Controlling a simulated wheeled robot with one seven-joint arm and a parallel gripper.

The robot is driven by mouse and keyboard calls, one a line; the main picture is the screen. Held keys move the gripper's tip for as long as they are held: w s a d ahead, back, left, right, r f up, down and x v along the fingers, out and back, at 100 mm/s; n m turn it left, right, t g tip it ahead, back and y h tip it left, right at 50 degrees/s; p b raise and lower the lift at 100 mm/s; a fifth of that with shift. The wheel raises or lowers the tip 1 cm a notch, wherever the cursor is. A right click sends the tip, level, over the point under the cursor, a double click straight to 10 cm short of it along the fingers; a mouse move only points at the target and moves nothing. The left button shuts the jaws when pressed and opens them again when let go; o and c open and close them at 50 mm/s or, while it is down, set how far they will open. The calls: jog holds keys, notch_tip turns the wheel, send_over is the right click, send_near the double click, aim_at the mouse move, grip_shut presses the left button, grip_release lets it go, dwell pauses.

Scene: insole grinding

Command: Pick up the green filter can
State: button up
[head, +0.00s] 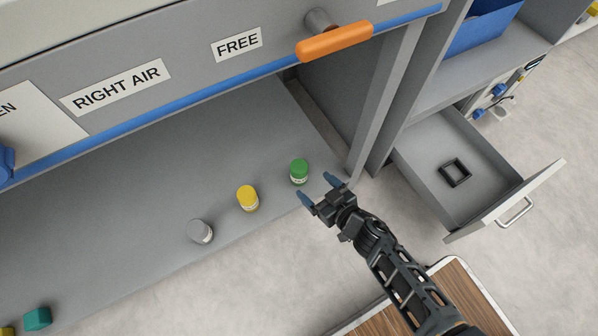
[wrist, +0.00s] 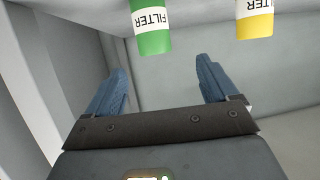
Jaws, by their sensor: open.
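The green filter can (head: 299,171) stands upright on the grey shelf, at the right end of a row of three cans. In the wrist view the green can (wrist: 154,42) shows at the top, upside down in the picture, with a white FILTER label, beyond the fingertips and between their lines. My gripper (head: 317,187) is open and empty, just in front of and to the right of the green can. Its two blue fingers (wrist: 160,75) point toward the can and do not touch it.
A yellow can (head: 248,198) stands left of the green one, and a grey can (head: 200,231) farther left. A teal block (head: 37,318) lies at far left. The cabinet's upright post (head: 384,95) is right of the green can. An open drawer (head: 430,165) holds a black square frame (head: 455,173).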

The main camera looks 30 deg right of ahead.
aim_at(305, 174)
jog(key=w, duration=0.1)
jog(key=w+f, duration=0.1)
jog(key=w, duration=0.1)
jog(key=shift+d+f, duration=0.3)
jog(key=b+x, duration=0.5)
jog(key=x, duration=0.1)
jog(key=shift+w+f, duration=0.15)
jog(key=shift+f, duration=0.1)
jog(key=shift+w+a, duration=0.1)
jog(key=shift+w, duration=0.4)
jog(key=shift+c, duration=0.3)
jog(key=c, duration=1.1)
